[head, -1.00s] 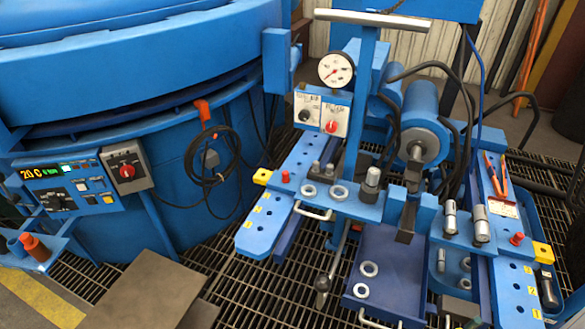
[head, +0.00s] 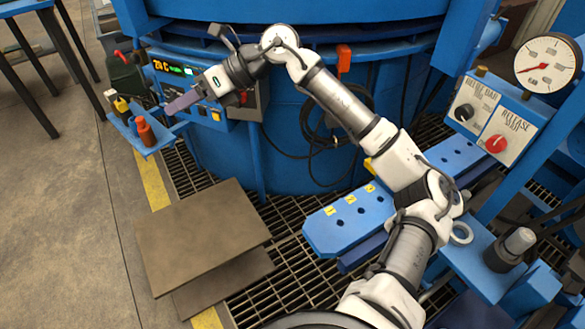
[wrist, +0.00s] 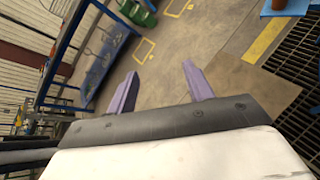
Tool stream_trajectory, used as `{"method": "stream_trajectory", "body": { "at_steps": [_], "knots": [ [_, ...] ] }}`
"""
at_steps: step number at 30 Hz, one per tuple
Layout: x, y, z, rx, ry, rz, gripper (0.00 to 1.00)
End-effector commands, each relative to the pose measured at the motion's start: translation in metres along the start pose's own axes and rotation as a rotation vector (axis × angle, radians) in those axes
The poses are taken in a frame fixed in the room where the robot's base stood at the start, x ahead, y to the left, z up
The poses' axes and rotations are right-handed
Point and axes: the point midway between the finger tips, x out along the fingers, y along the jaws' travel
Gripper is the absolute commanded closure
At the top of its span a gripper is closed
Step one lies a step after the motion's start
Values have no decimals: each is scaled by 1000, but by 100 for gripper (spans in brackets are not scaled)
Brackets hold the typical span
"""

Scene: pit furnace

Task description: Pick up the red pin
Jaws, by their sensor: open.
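I see no red pin for sure in the present views. In the earlier head view, one red pin stands beside the yellow block on the left blue hole plate, and another on the right plate. In the head view now, my arm covers the area beside the yellow block (head: 369,166) of the left hole plate (head: 325,236). My gripper (head: 168,108) is at the upper left, in front of the furnace control panel and above the small blue shelf. In the wrist view my gripper (wrist: 160,88) shows two purple fingers wide apart with nothing between them.
The blue shelf (head: 158,148) holds an orange-brown bottle (head: 145,131) and other small items. A control panel (head: 183,73) is on the furnace (head: 290,130). A gauge (head: 547,64) and red knob (head: 496,144) are at right. Flat brown plates (head: 200,235) lie on the floor grating.

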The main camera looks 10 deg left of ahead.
Motion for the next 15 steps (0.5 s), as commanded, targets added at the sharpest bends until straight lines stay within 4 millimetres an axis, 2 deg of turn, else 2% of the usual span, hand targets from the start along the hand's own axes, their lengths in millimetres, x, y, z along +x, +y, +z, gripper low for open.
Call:
{"method": "stream_trajectory", "body": {
  "at_steps": [1,2,3,5,6,9,12,15],
  "knots": [
    [-38,-49,-39,39,91,-152,49],
    [-61,-71,-60,65,148,-228,49],
    [-94,-96,-89,106,222,-325,49],
    [-147,-124,-132,178,330,-453,49],
    [-182,-136,-160,231,396,-527,49],
    [-263,-146,-222,366,541,-677,49],
    [-324,-139,-267,482,647,-774,49],
    [-364,-129,-295,566,713,-830,49]
  ]
}}
